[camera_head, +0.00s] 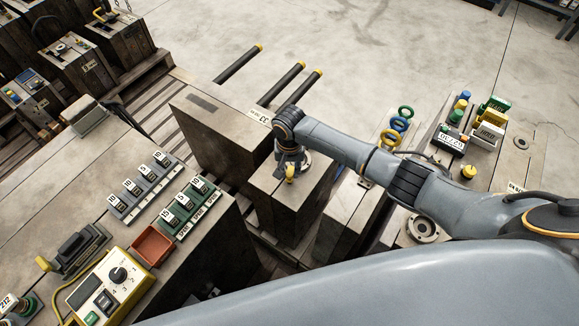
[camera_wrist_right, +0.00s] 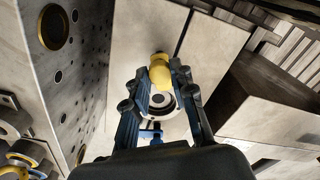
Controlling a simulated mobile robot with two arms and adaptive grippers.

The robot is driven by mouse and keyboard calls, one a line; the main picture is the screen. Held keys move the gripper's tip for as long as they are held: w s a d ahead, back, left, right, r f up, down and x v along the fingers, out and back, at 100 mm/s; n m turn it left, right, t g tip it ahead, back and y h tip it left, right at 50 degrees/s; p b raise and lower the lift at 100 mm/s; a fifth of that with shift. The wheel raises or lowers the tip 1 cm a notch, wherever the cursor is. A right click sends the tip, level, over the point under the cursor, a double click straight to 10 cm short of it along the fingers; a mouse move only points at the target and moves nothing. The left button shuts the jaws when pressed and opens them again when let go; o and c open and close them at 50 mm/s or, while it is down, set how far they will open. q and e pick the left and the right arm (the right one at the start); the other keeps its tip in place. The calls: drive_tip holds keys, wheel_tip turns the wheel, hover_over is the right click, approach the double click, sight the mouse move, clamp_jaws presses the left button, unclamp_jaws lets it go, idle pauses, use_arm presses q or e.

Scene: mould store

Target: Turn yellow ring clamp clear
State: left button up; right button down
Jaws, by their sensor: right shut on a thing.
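The yellow ring clamp (camera_wrist_right: 160,72) shows as a rounded yellow end between my right gripper's fingertips (camera_wrist_right: 159,73) in the wrist view. My right gripper is shut on it. The gripper and arm hide part of the ring. My left gripper is not in view.
A larger block (camera_head: 205,125) stands close behind left, near black rods with yellow tips (camera_head: 282,84). A bench at left holds numbered blocks (camera_head: 185,205), a red tray (camera_head: 153,246) and a control box (camera_head: 105,287).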

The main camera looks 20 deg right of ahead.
drive_tip(key=n+p, duration=0.2)
drive_tip(key=n, duration=0.1)
drive_tip(key=shift+r+n, duration=0.1)
drive_tip(key=shift+n, duration=0.2)
drive_tip(key=n+p, duration=0.1)
drive_tip(key=n, duration=0.2)
drive_tip(key=shift+n+p, duration=0.3)
drive_tip(key=n, duration=0.3)
drive_tip(key=shift+n+p, duration=0.3)
drive_tip(key=shift+p, duration=0.1)
drive_tip(key=shift+n, duration=2.2)
drive_tip(key=c, duration=1.1)
unclamp_jaws()
